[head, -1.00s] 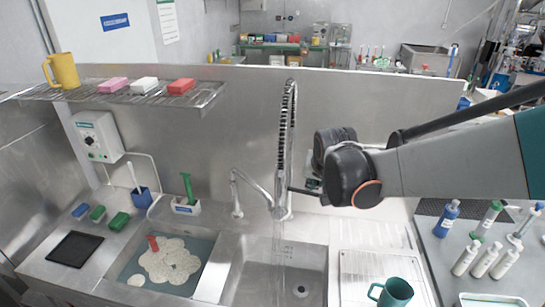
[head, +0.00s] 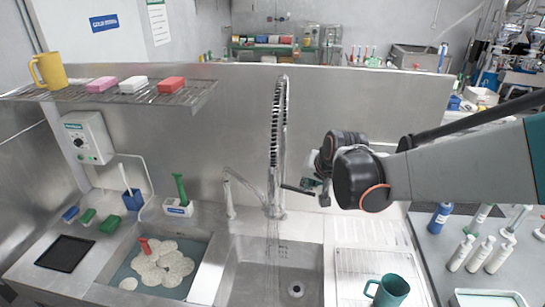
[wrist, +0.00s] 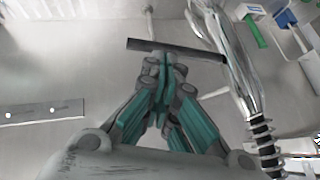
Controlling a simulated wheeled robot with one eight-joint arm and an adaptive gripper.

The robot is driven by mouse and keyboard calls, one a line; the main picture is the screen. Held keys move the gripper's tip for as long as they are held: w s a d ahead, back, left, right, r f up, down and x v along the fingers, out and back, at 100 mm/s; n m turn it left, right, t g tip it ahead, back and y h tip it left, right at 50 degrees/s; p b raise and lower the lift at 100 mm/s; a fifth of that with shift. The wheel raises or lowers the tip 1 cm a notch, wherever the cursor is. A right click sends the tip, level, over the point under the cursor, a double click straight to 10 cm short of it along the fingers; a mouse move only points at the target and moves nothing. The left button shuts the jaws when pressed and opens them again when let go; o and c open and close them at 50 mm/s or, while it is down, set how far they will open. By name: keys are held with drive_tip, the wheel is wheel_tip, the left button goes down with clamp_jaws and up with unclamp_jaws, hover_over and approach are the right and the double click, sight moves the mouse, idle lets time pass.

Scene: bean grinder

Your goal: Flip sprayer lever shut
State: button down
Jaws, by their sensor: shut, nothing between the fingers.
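The sprayer (head: 277,140) hangs on its coiled spring hose above the right sink basin, with thin streaks of water below its head. Its dark lever (head: 297,189) sticks out to the right toward my gripper (head: 312,185). In the wrist view the lever (wrist: 200,52) is a dark bar crossing at the fingertips of my gripper (wrist: 163,62). The sprayer's metal body (wrist: 228,65) stands to the right there. My gripper's teal fingers are together with nothing between them. I cannot tell whether the fingertips touch the lever.
A smaller faucet (head: 230,195) stands left of the sprayer. A teal mug (head: 388,291) stands at the front right. Several bottles (head: 478,254) stand on the right counter. A wire shelf (head: 200,94) hangs at upper left.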

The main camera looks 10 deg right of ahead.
drive_tip(key=shift+d+f+y+b, duration=0.2)
drive_tip(key=shift+f+y+b, duration=0.3)
drive_tip(key=shift+f+b, duration=0.35)
drive_tip(key=shift+s+f+b, duration=0.1)
drive_tip(key=shift+f+b, duration=0.85)
drive_tip(key=shift+b, duration=0.2)
drive_tip(key=shift+a+r, duration=0.1)
drive_tip(key=shift+r, duration=0.1)
drive_tip(key=shift+r+p, duration=0.7)
